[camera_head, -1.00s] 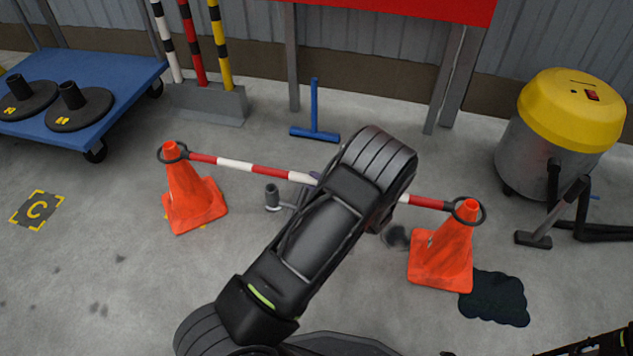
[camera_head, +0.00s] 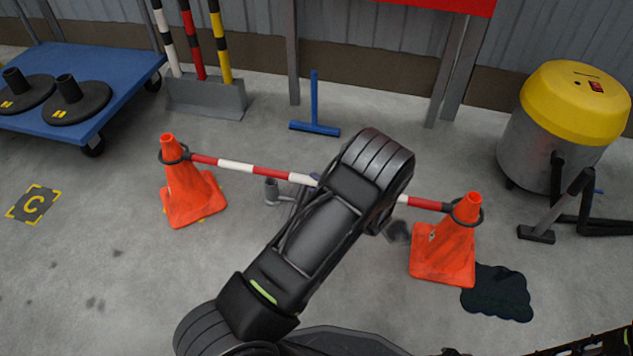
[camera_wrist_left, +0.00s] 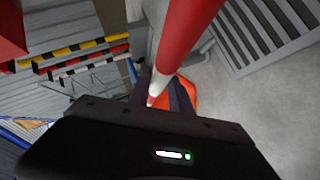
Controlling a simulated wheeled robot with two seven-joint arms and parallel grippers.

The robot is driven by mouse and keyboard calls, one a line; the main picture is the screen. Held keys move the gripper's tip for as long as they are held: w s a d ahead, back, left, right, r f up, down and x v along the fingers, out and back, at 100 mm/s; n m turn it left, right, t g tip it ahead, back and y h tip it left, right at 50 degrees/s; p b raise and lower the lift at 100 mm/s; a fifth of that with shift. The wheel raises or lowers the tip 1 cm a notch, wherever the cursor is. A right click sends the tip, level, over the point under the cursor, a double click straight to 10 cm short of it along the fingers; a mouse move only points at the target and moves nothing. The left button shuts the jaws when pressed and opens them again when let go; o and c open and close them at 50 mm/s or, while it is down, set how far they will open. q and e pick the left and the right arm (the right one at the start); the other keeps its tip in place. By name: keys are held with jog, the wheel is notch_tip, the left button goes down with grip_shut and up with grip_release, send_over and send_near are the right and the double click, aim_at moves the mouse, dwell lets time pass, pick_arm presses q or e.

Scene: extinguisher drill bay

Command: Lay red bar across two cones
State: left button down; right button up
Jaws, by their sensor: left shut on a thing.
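The red and white bar (camera_head: 237,167) spans between two orange cones, with a dark ring at each end. The left ring sits around the top of the left cone (camera_head: 188,190), its tip poking through. The right ring sits around the upper part of the right cone (camera_head: 447,247), its tip also above it. My left gripper (camera_wrist_left: 160,95) is shut on the bar; in the head view my own arm hides the bar's middle and most of the grip. In the left wrist view the bar (camera_wrist_left: 187,35) runs away between the fingers towards an orange cone (camera_wrist_left: 188,92).
A blue trolley (camera_head: 110,60) with black bases stands at the left. A rack (camera_head: 207,97) of striped posts and a blue squeegee (camera_head: 315,128) are behind. A yellow-topped vacuum (camera_head: 570,105) stands right. A dark puddle (camera_head: 497,293) lies beside the right cone.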

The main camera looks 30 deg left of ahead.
pick_arm(q)
jog(key=shift+f, duration=0.6)
jog(key=c, duration=1.1)
grip_release()
jog(key=p+v, duration=0.3)
jog(key=v, duration=0.4)
jog(key=shift+d+r, duration=0.2)
jog(key=shift+d, duration=0.1)
jog(key=shift+s+f, duration=0.1)
jog(key=shift+s, duration=0.05)
